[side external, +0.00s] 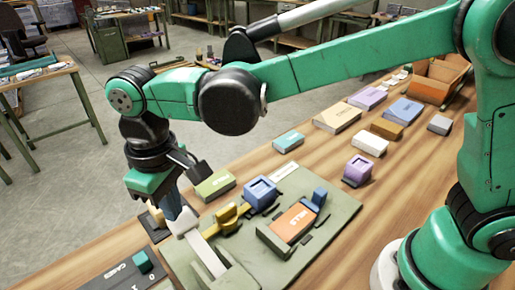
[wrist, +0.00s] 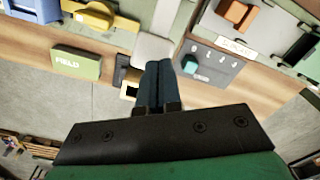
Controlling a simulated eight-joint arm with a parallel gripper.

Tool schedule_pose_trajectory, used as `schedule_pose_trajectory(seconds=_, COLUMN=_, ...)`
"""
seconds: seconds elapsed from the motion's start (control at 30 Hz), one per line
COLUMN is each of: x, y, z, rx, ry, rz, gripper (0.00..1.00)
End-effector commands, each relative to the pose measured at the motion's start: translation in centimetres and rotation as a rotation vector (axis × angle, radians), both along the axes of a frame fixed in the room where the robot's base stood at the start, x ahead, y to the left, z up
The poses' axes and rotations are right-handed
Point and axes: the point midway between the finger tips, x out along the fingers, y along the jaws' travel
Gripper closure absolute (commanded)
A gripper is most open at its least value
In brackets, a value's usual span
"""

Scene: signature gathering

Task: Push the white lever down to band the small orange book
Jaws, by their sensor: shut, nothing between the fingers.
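The small orange book (side external: 294,222) lies flat in a holder on the grey-green base plate (side external: 312,242) in the side view. The white lever (side external: 207,254) is a long pale bar at the plate's left, running from beneath my gripper toward the front. Its broad pale end (wrist: 152,48) shows just beyond my fingertips in the wrist view. My gripper (side external: 174,207) points down at that end, with its dark fingers together and empty. The fingers also show in the wrist view (wrist: 158,66). I cannot tell whether they touch the lever.
A yellow part (side external: 228,214) and a blue block (side external: 261,192) stand on the plate. A dark panel with a teal knob (side external: 142,262) lies at the left. A green book (side external: 215,185) is close behind my gripper. Several other books lie farther right.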

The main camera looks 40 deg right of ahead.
Motion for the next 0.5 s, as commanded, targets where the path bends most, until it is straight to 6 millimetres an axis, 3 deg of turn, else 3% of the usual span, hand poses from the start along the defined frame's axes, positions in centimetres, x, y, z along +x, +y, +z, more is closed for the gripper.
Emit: schedule_pose_trajectory(seconds=0.5, x=0.01, y=0.00, z=-1.05, rx=0.000, ry=0.000, rz=0.000, gripper=1.00)
